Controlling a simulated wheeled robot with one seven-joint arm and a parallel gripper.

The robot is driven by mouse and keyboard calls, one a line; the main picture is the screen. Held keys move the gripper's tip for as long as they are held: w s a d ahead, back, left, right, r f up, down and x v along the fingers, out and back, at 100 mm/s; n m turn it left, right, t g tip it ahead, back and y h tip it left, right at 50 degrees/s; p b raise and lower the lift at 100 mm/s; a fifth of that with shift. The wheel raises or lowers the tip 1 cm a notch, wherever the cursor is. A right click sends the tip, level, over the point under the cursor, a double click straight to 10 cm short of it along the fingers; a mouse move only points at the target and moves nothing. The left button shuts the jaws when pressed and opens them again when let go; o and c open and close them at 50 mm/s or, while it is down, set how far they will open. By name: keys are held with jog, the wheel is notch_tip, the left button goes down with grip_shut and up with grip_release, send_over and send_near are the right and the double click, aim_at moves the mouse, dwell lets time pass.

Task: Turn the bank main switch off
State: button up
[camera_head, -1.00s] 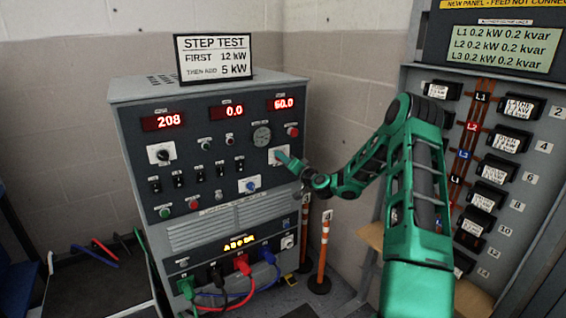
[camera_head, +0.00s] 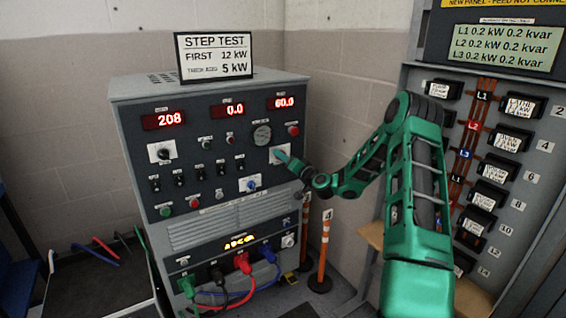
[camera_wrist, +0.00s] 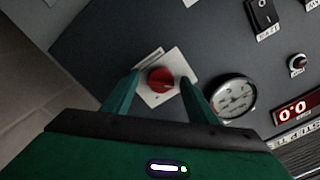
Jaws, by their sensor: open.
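The load bank (camera_head: 215,220) is a grey cabinet with a dark control panel. A red rotary knob on a white plate (camera_wrist: 161,80) shows in the wrist view, and its label is too small to read. My gripper (camera_head: 284,156) is at this plate on the panel's right side. In the wrist view my gripper (camera_wrist: 158,90) is open, with one green finger on each side of the red knob. I cannot tell whether the fingers touch it. In the head view my fingers hide the knob.
A round gauge (camera_wrist: 232,97) sits close right of the knob, with a rocker switch (camera_wrist: 264,14) above. Red displays read 208 (camera_head: 163,121), 0.0 and 60.0. A breaker panel (camera_head: 500,150) stands right of my arm. Coloured cables (camera_head: 240,285) plug in low on the cabinet.

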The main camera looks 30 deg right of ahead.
jog(key=s, duration=1)
jog(key=shift+s+d, duration=0.2)
jog(key=shift+s, duration=0.05)
jog(key=s+a+f+n+g+y, duration=0.1)
jog(key=s+a+n+g+y, duration=0.1)
jog(key=s+a+n+g, duration=0.4)
jog(key=s+a+f+n+g+y, duration=0.15)
jog(key=s+a, duration=0.25)
jog(key=a, duration=0.4)
jog(key=s+r+m+g+h, duration=0.1)
jog(key=s+r+g, duration=0.1)
jog(key=s, duration=1.1)
jog(key=s+d+r+m+g+h, duration=0.1)
jog(key=s+g, duration=0.4)
jog(key=s, duration=0.8)
jog(key=s+d+r+m+g+h, duration=0.1)
jog(key=s+r+m+g+h, duration=0.1)
jog(key=s, duration=1.1)
notch_tip(320, 180, up, 3)
jog(key=shift+s+f+m+g, duration=0.15)
jog(key=shift+m+g, duration=0.6)
jog(key=shift+g, duration=0.1)
